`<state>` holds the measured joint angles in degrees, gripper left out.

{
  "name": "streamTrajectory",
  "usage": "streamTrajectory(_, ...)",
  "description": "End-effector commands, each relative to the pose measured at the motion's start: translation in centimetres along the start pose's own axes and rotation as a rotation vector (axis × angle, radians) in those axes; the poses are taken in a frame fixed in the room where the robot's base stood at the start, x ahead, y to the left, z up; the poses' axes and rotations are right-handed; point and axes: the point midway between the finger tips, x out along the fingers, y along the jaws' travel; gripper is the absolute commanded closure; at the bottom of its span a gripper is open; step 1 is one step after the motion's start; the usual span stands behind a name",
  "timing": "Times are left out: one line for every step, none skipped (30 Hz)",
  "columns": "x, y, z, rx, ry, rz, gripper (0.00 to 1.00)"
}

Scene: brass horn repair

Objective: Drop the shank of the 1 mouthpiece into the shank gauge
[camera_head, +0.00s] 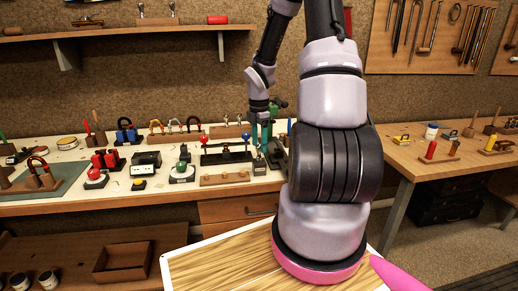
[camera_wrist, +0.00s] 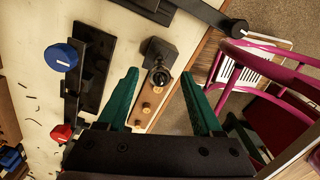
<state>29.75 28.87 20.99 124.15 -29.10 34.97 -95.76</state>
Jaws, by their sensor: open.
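My gripper (camera_wrist: 160,74) is open, with its two green fingers spread apart in the wrist view. It also shows in the head view (camera_head: 262,148), low over the right part of the back bench. Between the fingertips in the wrist view is a round dark metal piece (camera_wrist: 160,77) with a ring-like top, possibly the mouthpiece. It is at the end of a wooden strip (camera_wrist: 148,112) with several brass round spots. A dark block (camera_wrist: 158,52) is just beyond it. I cannot tell which fixture is the shank gauge. No finger visibly touches the round piece.
A black fixture with a blue knob (camera_wrist: 61,57) and a red knob (camera_wrist: 62,133) is left of the fingers. The wooden strip shows in the head view (camera_head: 225,179). A magenta chair (camera_wrist: 255,65) is beyond the bench edge. Tools crowd the bench (camera_head: 60,205).

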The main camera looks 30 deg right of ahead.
Motion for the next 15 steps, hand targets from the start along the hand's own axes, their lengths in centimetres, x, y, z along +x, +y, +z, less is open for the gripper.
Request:
streamTrajectory(-1.2, 0.1, 0.1, 0.001, -0.002, 0.006, 0.33)
streamTrajectory(-1.9, 0.1, 0.1, 0.003, -0.003, 0.005, 0.33)
streamTrajectory(-2.7, 0.1, 0.1, 0.003, -0.002, 0.005, 0.33)
streamTrajectory(-3.4, 0.1, 0.1, 0.002, -0.002, 0.005, 0.33)
streamTrajectory(-3.9, 0.1, 0.1, 0.002, -0.002, 0.004, 0.33)
streamTrajectory(-4.7, 0.1, 0.1, 0.003, -0.003, 0.005, 0.33)
streamTrajectory(-5.2, 0.1, 0.1, 0.002, -0.002, 0.004, 0.33)
streamTrajectory(-5.7, 0.1, 0.1, 0.001, -0.002, 0.004, 0.33)
streamTrajectory(-6.3, 0.1, 0.1, 0.002, -0.002, 0.004, 0.33)
streamTrajectory(-6.7, 0.1, 0.0, 0.001, -0.002, 0.004, 0.33)
streamTrajectory(-7.0, 0.1, 0.0, 0.001, -0.001, 0.002, 0.33)
streamTrajectory(-7.4, 0.0, 0.0, 0.002, -0.001, 0.002, 0.33)
streamTrajectory(-7.6, 0.0, 0.0, 0.001, -0.001, 0.002, 0.33)
streamTrajectory(-7.8, 0.0, 0.0, 0.001, -0.001, 0.002, 0.33)
streamTrajectory(-8.0, 0.0, 0.0, 0.001, 0.0, 0.001, 0.33)
